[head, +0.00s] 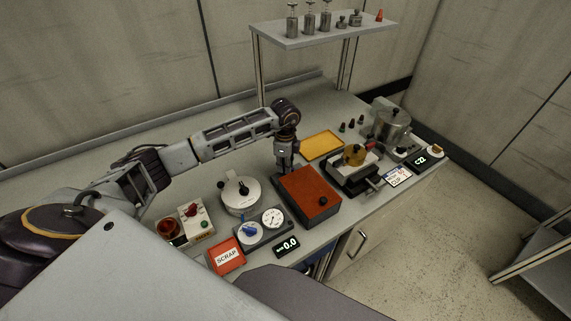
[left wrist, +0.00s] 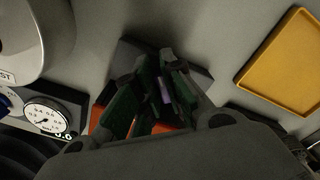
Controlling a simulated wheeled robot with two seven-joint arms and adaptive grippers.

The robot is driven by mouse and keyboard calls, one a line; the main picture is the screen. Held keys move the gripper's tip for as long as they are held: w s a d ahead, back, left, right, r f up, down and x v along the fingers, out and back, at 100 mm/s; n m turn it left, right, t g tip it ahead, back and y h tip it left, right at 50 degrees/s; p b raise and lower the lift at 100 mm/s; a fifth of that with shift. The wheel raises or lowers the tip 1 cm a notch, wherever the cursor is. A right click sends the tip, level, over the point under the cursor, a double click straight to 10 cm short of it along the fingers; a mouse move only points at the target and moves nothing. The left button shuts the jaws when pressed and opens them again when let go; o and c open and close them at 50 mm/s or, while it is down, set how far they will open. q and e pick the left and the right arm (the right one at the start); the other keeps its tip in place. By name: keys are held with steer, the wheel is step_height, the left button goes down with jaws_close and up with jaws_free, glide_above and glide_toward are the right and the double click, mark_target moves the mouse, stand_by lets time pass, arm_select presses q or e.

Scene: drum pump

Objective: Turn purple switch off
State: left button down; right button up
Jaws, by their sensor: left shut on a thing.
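My left gripper (head: 284,168) points down at the back left edge of a box with an orange-brown top (head: 312,190). In the left wrist view, the fingers (left wrist: 160,98) are close together around a small pale purple piece, the purple switch (left wrist: 165,91). The gripper is shut on it. The fingers hide most of the switch, so whether it is on or off cannot be told. The switch does not show in the head view, where the gripper and the box cover that spot. My right gripper is in neither view.
A yellow tray (head: 322,145) lies behind the box. A round silver vessel (head: 240,194) and a gauge panel (head: 262,229) stand to its left. A clamp-like device with a yellow part (head: 354,156) stands to its right. A shelf (head: 318,28) rises at the back.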

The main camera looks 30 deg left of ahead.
arm_select(q)
steer(key=shift+n, duration=0.6)
steer(key=c, duration=1.5)
jaws_free()
step_height(320, 180, up, 12)
steer(key=shift+r, duration=0.1)
